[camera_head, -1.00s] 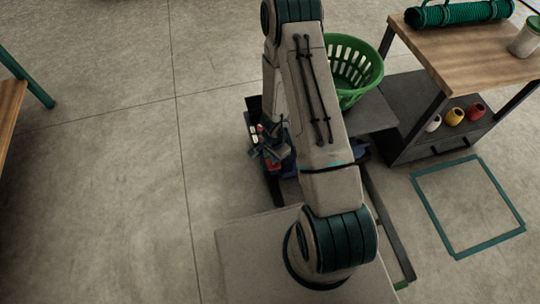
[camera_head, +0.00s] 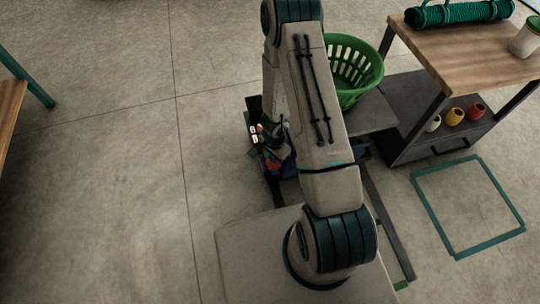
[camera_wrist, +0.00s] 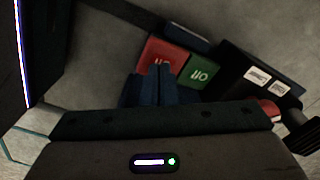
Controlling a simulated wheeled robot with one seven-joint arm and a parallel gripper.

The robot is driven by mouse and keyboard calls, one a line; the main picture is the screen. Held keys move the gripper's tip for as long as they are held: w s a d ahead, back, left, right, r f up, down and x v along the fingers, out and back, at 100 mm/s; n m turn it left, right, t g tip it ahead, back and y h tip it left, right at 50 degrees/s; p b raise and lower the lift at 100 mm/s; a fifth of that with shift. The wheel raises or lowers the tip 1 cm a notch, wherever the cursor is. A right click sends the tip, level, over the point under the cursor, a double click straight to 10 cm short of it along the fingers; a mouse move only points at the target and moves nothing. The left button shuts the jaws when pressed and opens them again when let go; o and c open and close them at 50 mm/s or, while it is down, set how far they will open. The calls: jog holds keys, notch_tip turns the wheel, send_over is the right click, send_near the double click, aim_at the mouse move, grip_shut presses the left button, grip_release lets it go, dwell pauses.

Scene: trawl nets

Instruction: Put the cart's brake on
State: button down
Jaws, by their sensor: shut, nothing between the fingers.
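The cart (camera_head: 372,112) is a low grey platform on a dark frame, partly hidden behind my arm. At its left end, in the wrist view, are a red pedal (camera_wrist: 168,50) and a green pedal (camera_wrist: 199,71), side by side with pale marks. The red one also shows in the head view (camera_head: 271,164). My gripper (camera_wrist: 154,72) is shut and empty.
A green basket (camera_head: 352,68) stands on the cart. A wooden-topped workbench (camera_head: 470,50) is at right, with several small pots on its lower shelf. A teal square (camera_head: 423,205) is marked on the floor. A dark block with white labels (camera_wrist: 258,76) sits beside the green pedal. Floor at left is clear.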

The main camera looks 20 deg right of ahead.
jog(key=shift+f+b, duration=1.1)
jog(key=shift+f, duration=0.05)
dwell(0.5)
jog(key=shift+r, duration=0.1)
notch_tip(320, 180, up, 7)
jog(key=p, duration=0.6)
jog(key=shift+p, duration=0.3)
dwell(0.4)
jog(key=w+a+r+n+t+y+p, duration=0.2)
jog(key=r+p, duration=0.5)
jog(key=r, duration=1.2)
jog(key=w+a+r+n+y+p, duration=0.1)
jog(key=a+r+n+p, duration=0.5)
jog(key=r, duration=1.4)
jog(key=s+d+r+n+h+p, duration=0.1)
jog(key=s+r+p, duration=0.4)
jog(key=r, duration=0.6)
jog(key=s+d+r+n+h+p, duration=0.1)
jog(key=s+d+r+p, duration=0.3)
jog(key=r, duration=0.8)
jog(key=s+d+r+n+h+p, duration=0.1)
jog(key=s+d+r+p, duration=0.1)
jog(key=s+r+p, duration=0.5)
notch_tip(320, 180, up, 4)
jog(key=p, duration=0.2)
jog(key=shift+s+d+r+n+t+p, duration=0.2)
jog(key=shift+s+d+n+t+p, duration=0.1)
jog(key=shift+s+d+n+t, duration=0.1)
